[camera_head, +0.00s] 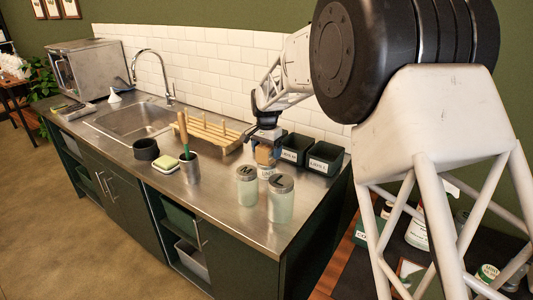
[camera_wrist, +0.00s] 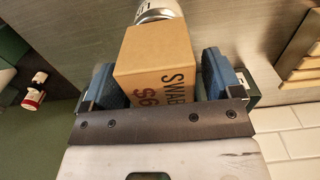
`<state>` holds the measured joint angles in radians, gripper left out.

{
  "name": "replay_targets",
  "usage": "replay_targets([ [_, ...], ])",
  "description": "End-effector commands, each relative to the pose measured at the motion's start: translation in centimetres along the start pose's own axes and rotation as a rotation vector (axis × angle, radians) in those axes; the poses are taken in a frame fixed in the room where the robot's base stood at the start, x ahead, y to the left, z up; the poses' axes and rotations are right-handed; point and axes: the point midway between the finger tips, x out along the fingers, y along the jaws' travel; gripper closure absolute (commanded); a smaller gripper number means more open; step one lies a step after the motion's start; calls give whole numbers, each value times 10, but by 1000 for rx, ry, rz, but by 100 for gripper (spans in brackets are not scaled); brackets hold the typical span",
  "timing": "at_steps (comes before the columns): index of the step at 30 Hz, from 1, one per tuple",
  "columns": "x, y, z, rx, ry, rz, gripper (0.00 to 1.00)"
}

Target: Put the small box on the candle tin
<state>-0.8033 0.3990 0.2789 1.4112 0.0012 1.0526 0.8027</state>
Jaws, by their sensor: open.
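The small box (camera_wrist: 155,65) is brown cardboard with "SWAB" and "S6" lettering. In the wrist view it lies between the blue pads of my gripper (camera_wrist: 160,80), which is open around it; any gap at the pads is hard to judge. In the head view the box (camera_head: 265,155) is below my gripper (camera_head: 266,134) and directly above a small pale tin (camera_head: 266,172), likely the candle tin, and appears to rest on it. Part of a white tin (camera_wrist: 158,10) shows past the box's far end in the wrist view. The contact between box and tin is not clear.
Two dark bins (camera_head: 295,148) (camera_head: 325,158) stand close to the right of the box. Jars marked M (camera_head: 247,188) and L (camera_head: 281,200) stand in front. A wooden rack (camera_head: 212,135) is left, with a metal cup (camera_head: 190,170) holding a brush. The front counter edge is clear.

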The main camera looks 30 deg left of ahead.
Motion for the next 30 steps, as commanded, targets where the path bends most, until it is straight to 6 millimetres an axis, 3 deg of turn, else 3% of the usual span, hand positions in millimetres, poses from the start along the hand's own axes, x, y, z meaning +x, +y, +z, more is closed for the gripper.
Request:
replay_targets([
  [18, -91, 0, 0, 0, 2, -2, 15],
  [30, -108, 0, 0, 0, 0, 0, 15],
])
